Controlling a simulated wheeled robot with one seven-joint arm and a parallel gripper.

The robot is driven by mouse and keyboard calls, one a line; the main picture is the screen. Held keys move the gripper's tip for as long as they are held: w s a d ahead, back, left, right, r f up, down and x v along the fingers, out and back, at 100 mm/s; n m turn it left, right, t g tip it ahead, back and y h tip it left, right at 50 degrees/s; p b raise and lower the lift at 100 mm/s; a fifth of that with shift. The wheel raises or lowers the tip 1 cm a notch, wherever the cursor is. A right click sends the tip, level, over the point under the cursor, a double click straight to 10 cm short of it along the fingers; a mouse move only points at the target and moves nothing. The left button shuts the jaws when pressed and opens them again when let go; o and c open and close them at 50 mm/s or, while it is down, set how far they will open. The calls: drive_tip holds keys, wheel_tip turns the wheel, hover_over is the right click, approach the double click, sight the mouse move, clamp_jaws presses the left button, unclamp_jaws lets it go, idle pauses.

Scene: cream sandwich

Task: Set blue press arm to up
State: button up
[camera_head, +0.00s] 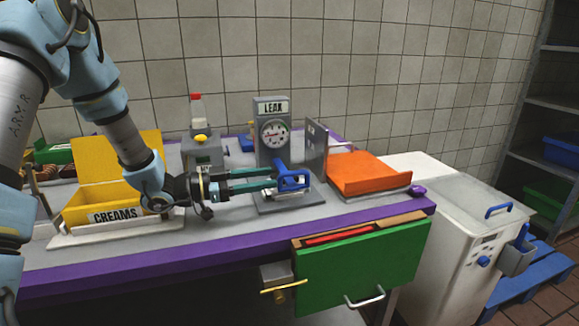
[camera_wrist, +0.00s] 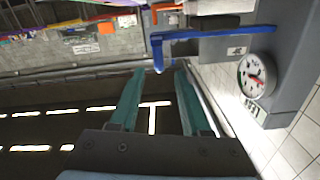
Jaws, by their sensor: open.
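The blue press arm (camera_head: 293,179) is on the grey press (camera_head: 273,135), which carries a round gauge and a "LEAK" sign. In the head view the arm sits low, just above the press base. My gripper (camera_head: 272,178) reaches in from the left, with its teal fingers level with the blue arm. In the wrist view the fingers are apart and nothing is between them. There the blue arm (camera_wrist: 210,35) lies just beyond the fingertips (camera_wrist: 159,70), its bent end close to the gap. I cannot tell whether they touch.
A yellow "CREAMS" bin (camera_head: 90,205) stands left, below my arm. A grey device with a red-capped bottle (camera_head: 198,110) is behind my gripper. An orange tray (camera_head: 368,175) and an upright grey plate (camera_head: 316,147) stand right of the press. A green drawer front (camera_head: 362,262) hangs below the purple table edge.

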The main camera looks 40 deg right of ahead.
sight(303, 171)
drive_tip(key=shift+s+d+r, duration=0.15)
drive_tip(key=shift+s+d, duration=0.1)
drive_tip(key=shift+d, duration=0.25)
drive_tip(key=p+x, duration=0.3)
drive_tip(key=x, duration=0.6)
drive_tip(key=shift+s+d, duration=0.1)
drive_tip(key=shift+d, duration=0.25)
drive_tip(key=shift+c, duration=0.2)
clamp_jaws()
idle(0.4)
